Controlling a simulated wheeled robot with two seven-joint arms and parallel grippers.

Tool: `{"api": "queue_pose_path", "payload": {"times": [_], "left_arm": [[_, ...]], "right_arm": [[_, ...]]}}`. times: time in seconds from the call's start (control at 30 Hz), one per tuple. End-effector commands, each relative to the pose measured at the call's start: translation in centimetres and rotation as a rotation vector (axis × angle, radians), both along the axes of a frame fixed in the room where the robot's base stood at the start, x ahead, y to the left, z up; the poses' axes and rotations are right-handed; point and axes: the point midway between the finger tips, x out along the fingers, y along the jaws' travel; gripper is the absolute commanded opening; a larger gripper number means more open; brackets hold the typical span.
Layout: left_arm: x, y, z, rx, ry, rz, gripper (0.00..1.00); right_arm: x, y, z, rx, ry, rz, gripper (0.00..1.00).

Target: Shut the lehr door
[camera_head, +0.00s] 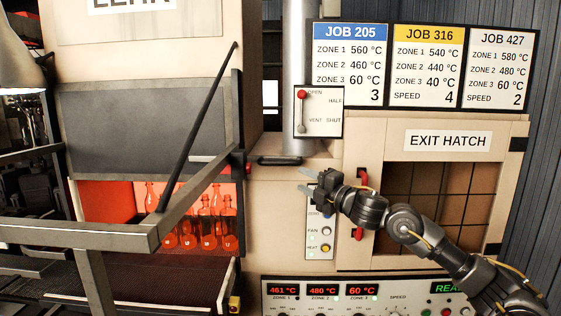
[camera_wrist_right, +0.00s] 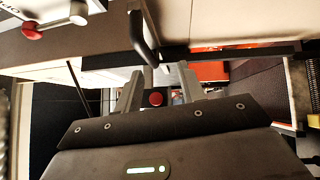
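The lehr door appears to be the dark grey panel (camera_head: 140,122) on the front of the lehr, above its glowing opening. The opening is uncovered below it, and orange-lit bottles (camera_head: 208,218) show inside. A black bar handle (camera_head: 280,161) sits on the cream housing right of the opening; it appears to be the dark bar (camera_wrist_right: 143,38) in the right wrist view. My right gripper (camera_head: 306,183) points left, just right of and below that handle, apart from it. Its fingers (camera_wrist_right: 159,88) are spread with nothing between them. My left gripper is not in view.
A damper lever with a red knob (camera_head: 302,95) stands at OPEN. The exit hatch (camera_head: 440,205) has a red handle (camera_head: 362,200) close behind my right wrist. A control panel (camera_head: 350,294) lies below. A grey rail (camera_head: 75,235) and slanted black rod (camera_head: 198,130) cross before the lehr.

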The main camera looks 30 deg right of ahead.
Motion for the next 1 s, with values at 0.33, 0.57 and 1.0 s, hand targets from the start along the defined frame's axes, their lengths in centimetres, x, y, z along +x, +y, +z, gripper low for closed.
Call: {"api": "queue_pose_path", "payload": {"times": [0.33,0.57,1.0], "left_arm": [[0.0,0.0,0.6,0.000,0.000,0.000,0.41],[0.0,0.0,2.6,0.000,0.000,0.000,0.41],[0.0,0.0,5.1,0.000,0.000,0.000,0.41]], "right_arm": [[-0.6,0.7,2.5,-0.045,-0.035,0.009,0.40],[3.0,1.6,3.3,-0.041,-0.035,0.010,0.40],[8.9,3.1,3.7,-0.046,-0.034,0.009,0.40]]}}
